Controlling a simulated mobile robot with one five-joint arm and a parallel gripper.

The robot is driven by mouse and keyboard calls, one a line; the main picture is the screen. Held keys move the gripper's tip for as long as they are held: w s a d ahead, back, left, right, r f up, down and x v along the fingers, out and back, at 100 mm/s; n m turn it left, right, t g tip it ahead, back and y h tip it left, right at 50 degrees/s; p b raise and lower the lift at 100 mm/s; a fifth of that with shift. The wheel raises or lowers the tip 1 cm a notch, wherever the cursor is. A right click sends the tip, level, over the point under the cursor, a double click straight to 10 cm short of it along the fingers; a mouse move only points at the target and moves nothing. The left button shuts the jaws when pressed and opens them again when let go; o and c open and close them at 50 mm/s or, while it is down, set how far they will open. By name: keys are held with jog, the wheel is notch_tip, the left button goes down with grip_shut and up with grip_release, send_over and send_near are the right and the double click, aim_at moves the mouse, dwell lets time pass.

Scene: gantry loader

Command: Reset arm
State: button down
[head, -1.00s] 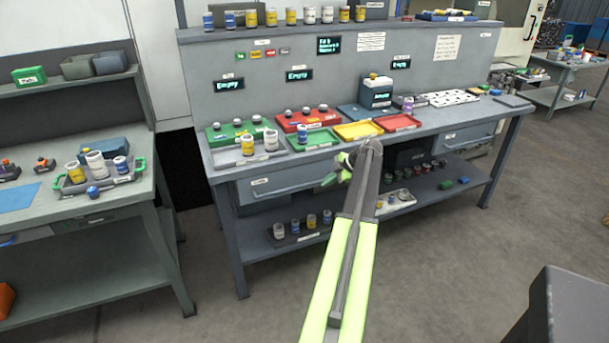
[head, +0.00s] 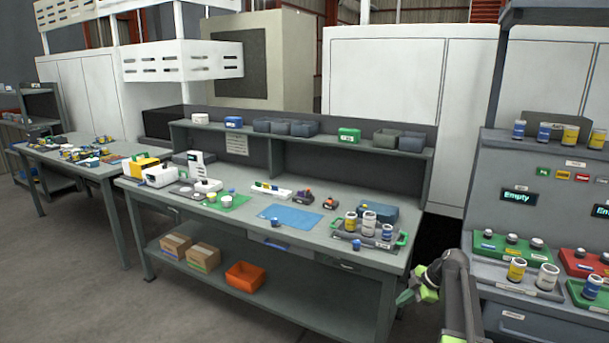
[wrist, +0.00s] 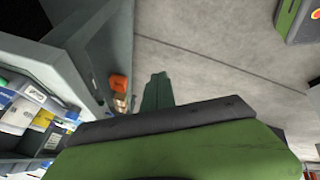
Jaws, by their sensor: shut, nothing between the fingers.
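My gripper (head: 405,298) shows at the lower right of the head view, just off the front right corner of the left workbench (head: 385,262). It points left and slightly down, with my arm rising from the bottom edge behind it. In the wrist view the dark green fingers (wrist: 157,91) lie together in front of the green and grey housing. They are shut and hold nothing. Bare floor and the bench's underside lie beyond them.
A grey tray (head: 345,236) with several jars stands on the bench's right end, near my gripper. A blue mat (head: 291,217) lies left of it. An orange bin (head: 246,276) sits on the lower shelf. The right workbench (head: 511,323) stands close beside my arm.

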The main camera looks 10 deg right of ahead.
jog(key=s+a+m+g+h+p, duration=0.15)
jog(key=s+a, duration=0.25)
jog(key=a, duration=1)
jog(key=s+a+m+g+p, duration=0.15)
jog(key=s+a, duration=0.25)
jog(key=a, duration=0.9)
jog(key=s+d+m+g+h, duration=0.1)
jog(key=s+m+h, duration=0.2)
jog(key=s+m, duration=0.6)
jog(key=m, duration=0.4)
jog(key=shift+s+m, duration=0.25)
jog(key=shift+m, duration=0.15)
